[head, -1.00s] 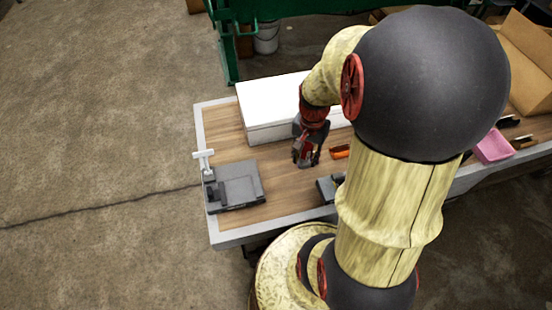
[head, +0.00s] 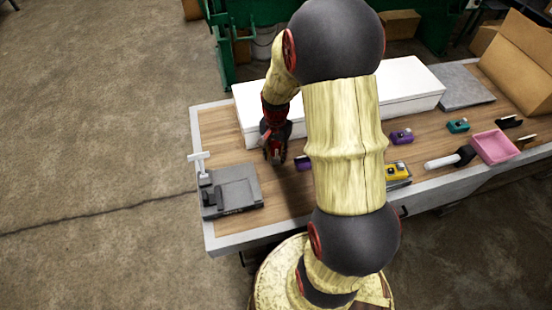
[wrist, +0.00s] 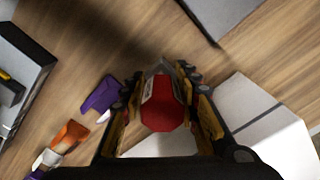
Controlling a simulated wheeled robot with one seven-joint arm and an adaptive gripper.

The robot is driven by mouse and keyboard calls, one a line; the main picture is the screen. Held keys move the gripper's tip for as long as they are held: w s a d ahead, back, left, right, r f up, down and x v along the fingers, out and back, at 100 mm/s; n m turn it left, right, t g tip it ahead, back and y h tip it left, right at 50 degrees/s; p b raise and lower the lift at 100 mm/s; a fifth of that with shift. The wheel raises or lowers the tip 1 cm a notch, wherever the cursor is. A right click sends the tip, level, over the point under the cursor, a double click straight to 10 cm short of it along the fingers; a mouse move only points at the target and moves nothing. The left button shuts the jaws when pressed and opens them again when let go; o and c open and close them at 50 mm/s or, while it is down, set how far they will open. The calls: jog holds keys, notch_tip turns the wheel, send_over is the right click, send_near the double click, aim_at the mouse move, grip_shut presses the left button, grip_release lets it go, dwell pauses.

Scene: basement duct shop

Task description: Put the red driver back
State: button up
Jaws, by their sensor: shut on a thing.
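My gripper (head: 274,158) is above the left part of the wooden-topped table, just right of a grey stand-like fixture (head: 232,190). In the wrist view my gripper (wrist: 160,100) is shut on a red faceted handle, the red driver (wrist: 160,112), with a grey part beyond it. The driver's far end is hidden. In the head view I cannot make the driver out clearly. A purple object (wrist: 100,96) lies apart from the fingers in the wrist view, with an orange object (wrist: 70,136) farther left.
A long white box (head: 410,88) lies along the table's back. A yellow tool (head: 397,171) sits on a grey block at the front. A purple tool (head: 401,137), a teal tool (head: 457,125) and a pink tray (head: 493,147) stand right. Bare wood (head: 222,128) is free at left.

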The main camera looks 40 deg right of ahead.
jog(key=shift+f, duration=0.95)
jog(key=shift+s, duration=0.1)
jog(key=shift+f, duration=0.15)
jog(key=o, duration=1.3)
jog(key=shift+c, duration=0.2)
